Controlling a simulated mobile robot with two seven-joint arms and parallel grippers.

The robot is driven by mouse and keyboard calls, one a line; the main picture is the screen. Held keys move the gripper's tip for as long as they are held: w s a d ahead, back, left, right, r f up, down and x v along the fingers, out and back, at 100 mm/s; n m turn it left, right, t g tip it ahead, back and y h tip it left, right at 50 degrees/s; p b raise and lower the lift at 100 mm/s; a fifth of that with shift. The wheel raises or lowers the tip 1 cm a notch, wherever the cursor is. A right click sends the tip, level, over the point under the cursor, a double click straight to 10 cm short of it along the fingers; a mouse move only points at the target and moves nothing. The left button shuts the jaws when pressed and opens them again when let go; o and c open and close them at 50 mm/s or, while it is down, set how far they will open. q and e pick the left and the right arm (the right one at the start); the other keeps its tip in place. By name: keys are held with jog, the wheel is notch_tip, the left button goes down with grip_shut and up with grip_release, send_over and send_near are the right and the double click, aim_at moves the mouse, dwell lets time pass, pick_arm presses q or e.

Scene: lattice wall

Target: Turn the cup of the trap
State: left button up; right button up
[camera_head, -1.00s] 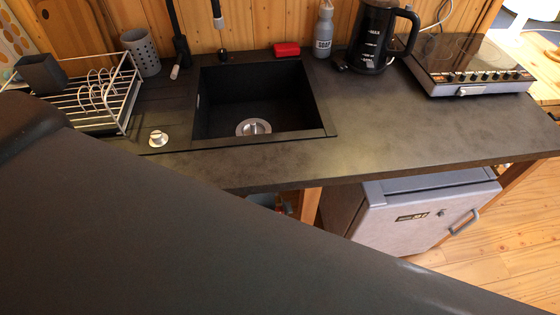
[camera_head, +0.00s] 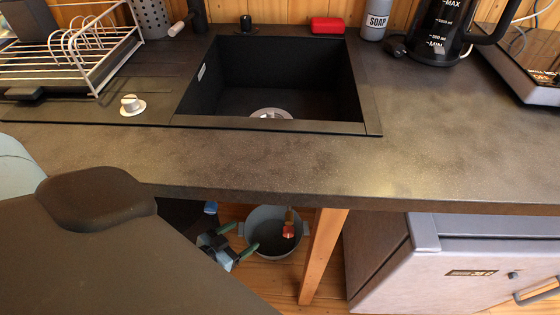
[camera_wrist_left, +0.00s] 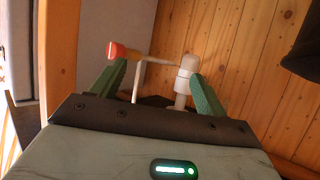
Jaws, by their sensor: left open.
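In the left wrist view, a white upright cylindrical fitting (camera_wrist_left: 186,78), which looks like the trap, stands near the tip of the right-hand finger. Which part of it is the cup is unclear. My left gripper (camera_wrist_left: 156,76) is open, its green fingers spread wide with nothing held between them. I cannot tell whether the right-hand finger touches the white fitting. In the head view my left gripper (camera_head: 234,244) is below the counter, partly hidden by my arm. The trap is hidden there under the sink (camera_head: 270,85). My right gripper is out of view.
A grey pot (camera_head: 268,246) stands on the floor beside a wooden post (camera_head: 322,255). A red-ended piece (camera_wrist_left: 119,51) is close to the left-hand finger. The counter edge (camera_head: 400,203) lies above the gripper; a small fridge (camera_head: 460,270) stands right.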

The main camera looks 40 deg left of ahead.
pick_arm(q)
jog(key=w+a+t+b, duration=0.1)
jog(key=w+a+b, duration=0.1)
jog(key=w+b, duration=0.3)
jog(key=w+a+f+t+h+b, duration=0.1)
jog(key=w+b, duration=0.5)
jog(key=w, duration=0.7)
jog(key=w+a+f+t+b, duration=0.1)
jog(key=w+a+t+b, duration=0.1)
jog(key=w+a+b, duration=0.3)
jog(key=shift+w+a+f+m+t+h+b, duration=0.1)
jog(key=shift+w+m+t+h+b, duration=0.1)
jog(key=shift+w, duration=0.9)
jog(key=shift+w+a+f+m+t+h+b, duration=0.1)
jog(key=shift+w+t+b, duration=0.1)
jog(key=shift+w, duration=0.85)
jog(key=shift+w+d+r, duration=0.1)
jog(key=shift+w+r, duration=0.05)
jog(key=shift+w, duration=0.5)
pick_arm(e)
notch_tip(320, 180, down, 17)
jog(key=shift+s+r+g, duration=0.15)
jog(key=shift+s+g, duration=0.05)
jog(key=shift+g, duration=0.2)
pick_arm(q)
jog(key=shift+c, duration=0.2)
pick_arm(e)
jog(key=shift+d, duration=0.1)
pick_arm(q)
jog(key=c, duration=0.9)
